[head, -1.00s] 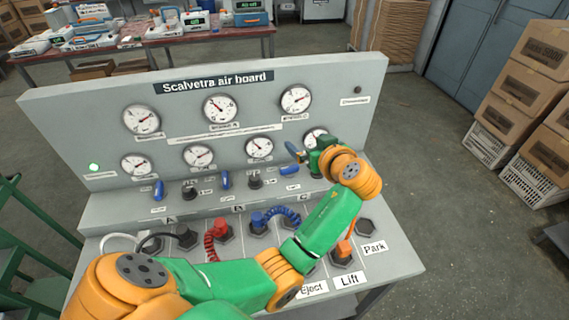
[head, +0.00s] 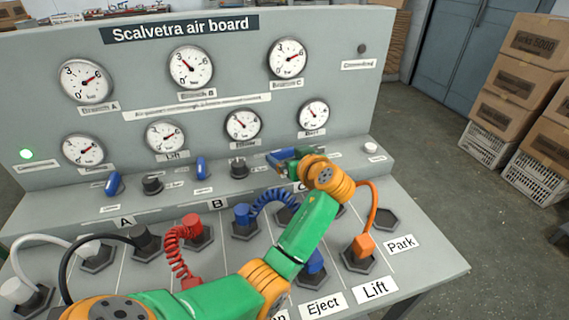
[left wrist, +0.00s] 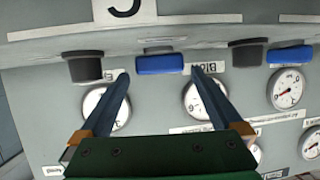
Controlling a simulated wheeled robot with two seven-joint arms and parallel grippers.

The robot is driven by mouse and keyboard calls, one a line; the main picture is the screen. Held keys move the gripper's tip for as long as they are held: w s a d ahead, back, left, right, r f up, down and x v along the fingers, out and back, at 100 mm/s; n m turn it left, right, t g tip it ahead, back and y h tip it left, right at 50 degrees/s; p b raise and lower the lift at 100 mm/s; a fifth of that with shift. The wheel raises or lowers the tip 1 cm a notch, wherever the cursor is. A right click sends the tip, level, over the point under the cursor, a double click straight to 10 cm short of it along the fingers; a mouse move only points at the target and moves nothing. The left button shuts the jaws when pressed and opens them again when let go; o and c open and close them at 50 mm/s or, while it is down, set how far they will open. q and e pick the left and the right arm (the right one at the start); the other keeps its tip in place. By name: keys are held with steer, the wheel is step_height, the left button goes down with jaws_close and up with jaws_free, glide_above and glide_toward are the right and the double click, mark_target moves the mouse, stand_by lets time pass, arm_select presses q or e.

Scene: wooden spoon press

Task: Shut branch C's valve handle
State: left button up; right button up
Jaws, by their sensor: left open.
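Branch C's blue valve handle (left wrist: 161,64) shows in the left wrist view, close to the upside-down C label (left wrist: 124,8). My left gripper (left wrist: 160,72) is open, its blue-grey fingertips to either side of the handle; contact is not clear. In the head view this gripper (head: 284,156) is at the board's ledge above the C label, and mostly hides the handle. Branch A's blue handle (head: 113,184) and branch B's blue handle (head: 201,169) stand upright to the left. Branch C's gauge (head: 287,59) is at the upper right. My right gripper is not in view.
Dark knobs (head: 238,169) sit beside the handles on the ledge. Coiled red (head: 178,250) and blue (head: 272,197) hoses and an orange hose (head: 371,205) cross the lower deck. Cardboard boxes (head: 514,96) stand at the right.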

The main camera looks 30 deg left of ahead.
mark_target(284, 153)
arm_select(q)
steer(key=b+x, duration=0.1)
steer(key=x, duration=0.2)
steer(key=shift+f, duration=0.1)
steer(key=shift+d, duration=0.1)
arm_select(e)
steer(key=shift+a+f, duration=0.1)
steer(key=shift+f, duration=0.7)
